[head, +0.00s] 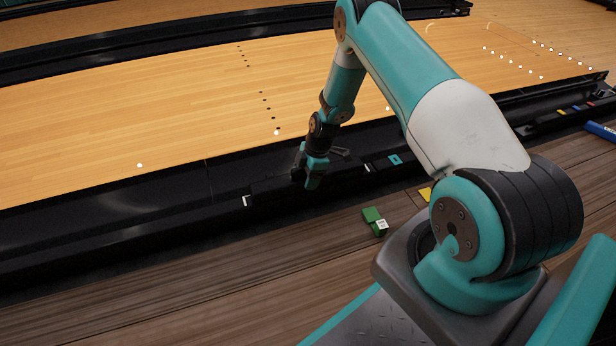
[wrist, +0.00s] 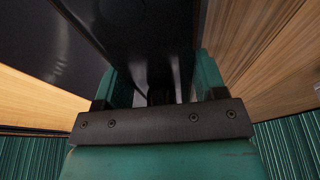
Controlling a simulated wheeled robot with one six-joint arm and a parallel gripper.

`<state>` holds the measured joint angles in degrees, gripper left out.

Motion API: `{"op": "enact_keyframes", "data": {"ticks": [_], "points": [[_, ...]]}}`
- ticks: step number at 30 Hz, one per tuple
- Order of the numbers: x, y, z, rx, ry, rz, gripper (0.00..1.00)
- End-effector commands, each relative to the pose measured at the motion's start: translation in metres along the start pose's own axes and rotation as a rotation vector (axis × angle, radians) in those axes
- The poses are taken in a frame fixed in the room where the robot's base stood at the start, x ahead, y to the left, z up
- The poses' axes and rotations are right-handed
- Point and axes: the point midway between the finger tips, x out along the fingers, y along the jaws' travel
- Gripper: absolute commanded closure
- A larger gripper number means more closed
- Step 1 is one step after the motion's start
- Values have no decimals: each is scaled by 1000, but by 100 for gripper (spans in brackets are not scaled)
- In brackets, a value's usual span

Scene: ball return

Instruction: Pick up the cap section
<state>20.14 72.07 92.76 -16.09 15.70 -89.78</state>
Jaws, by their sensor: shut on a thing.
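The cap section is a dark, glossy black length in the wrist view (wrist: 150,35), running away from me between the fingers. In the head view it appears as a black piece (head: 272,187) along the gutter edge beside the lane, hard to tell from the black trim around it. My gripper (head: 307,178) is over this black edge, pointing down, with its teal fingers at the piece. In the wrist view my gripper (wrist: 158,78) has a teal finger on each side of the black piece and is shut on it. The fingertips are partly hidden. I cannot tell whether the piece is lifted.
A green block (head: 373,219) with a white label lies on the brown wooden floor (head: 180,285). A teal piece (head: 395,159) sits on the black trim, and a yellow piece (head: 426,194) lies near my base. A blue object (head: 601,131) is at far right. The lane (head: 130,110) lies beyond.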

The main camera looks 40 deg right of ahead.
Motion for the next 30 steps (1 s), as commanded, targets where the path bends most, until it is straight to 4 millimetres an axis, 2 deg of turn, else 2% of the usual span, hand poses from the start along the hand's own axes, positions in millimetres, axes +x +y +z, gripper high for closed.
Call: {"op": "enact_keyframes", "data": {"ticks": [5,8,11,21,25,30], "points": [[-13,1,-4,-1,0,2,56],[-28,1,-8,-1,0,3,56],[-50,1,-14,-1,0,3,56],[-146,1,-40,-1,0,2,56],[-170,1,-47,-1,0,3,56],[-188,0,-52,0,0,1,56]]}}
